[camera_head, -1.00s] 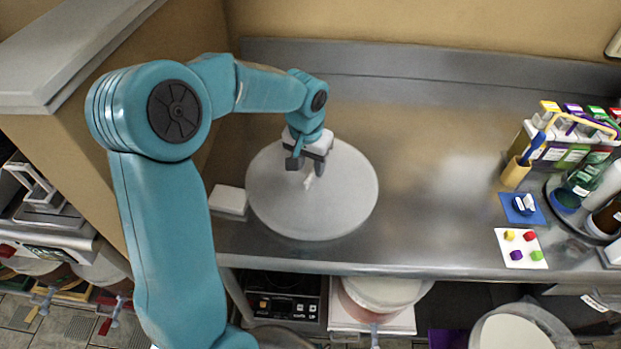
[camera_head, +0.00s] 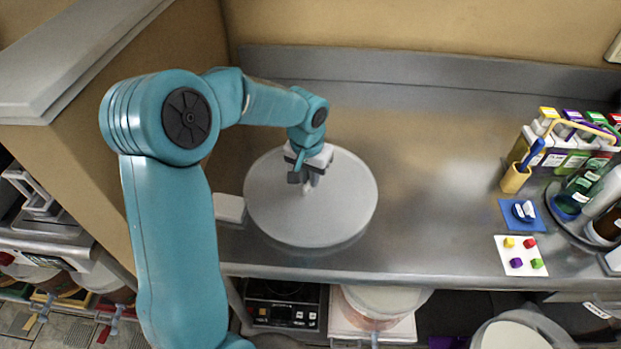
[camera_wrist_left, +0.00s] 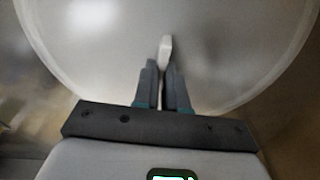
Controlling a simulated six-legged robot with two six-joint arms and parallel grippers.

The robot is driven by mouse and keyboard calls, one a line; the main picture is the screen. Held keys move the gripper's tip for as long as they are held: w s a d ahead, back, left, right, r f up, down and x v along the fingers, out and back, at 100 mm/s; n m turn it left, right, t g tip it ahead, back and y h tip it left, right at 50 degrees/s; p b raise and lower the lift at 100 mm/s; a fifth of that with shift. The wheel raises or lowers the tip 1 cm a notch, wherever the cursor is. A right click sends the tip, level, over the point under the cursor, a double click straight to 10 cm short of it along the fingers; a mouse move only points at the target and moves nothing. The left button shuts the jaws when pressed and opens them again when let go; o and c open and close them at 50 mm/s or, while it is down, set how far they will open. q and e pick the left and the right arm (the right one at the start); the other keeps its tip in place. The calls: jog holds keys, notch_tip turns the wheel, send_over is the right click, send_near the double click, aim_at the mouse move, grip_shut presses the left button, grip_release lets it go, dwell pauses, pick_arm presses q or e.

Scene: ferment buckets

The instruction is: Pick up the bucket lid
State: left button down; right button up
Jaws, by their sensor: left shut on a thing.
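The bucket lid (camera_head: 310,215) is a large round whitish disc over the left part of the steel counter, with a small white upright piece near its middle. My left gripper (camera_head: 306,188) comes down over the lid's middle and is shut on that piece. In the left wrist view, the two fingers of my left gripper (camera_wrist_left: 166,88) are close together around the white piece (camera_wrist_left: 165,50), and the lid (camera_wrist_left: 230,50) fills most of the picture. A faint reflection shows on the counter below the lid's front edge. My right gripper is not in view.
A small white block (camera_head: 230,208) sits left of the lid. At the right are a yellow-handled bottle carrier (camera_head: 570,150), a tan cup (camera_head: 515,178), a blue mat (camera_head: 521,213) and a white card (camera_head: 521,256) with coloured cubes. The counter's middle is clear. Buckets stand below.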

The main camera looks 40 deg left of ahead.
pick_arm(q)
notch_tip(320, 180, up, 20)
jog(key=p, duration=0.1)
jog(key=shift+f, duration=0.25)
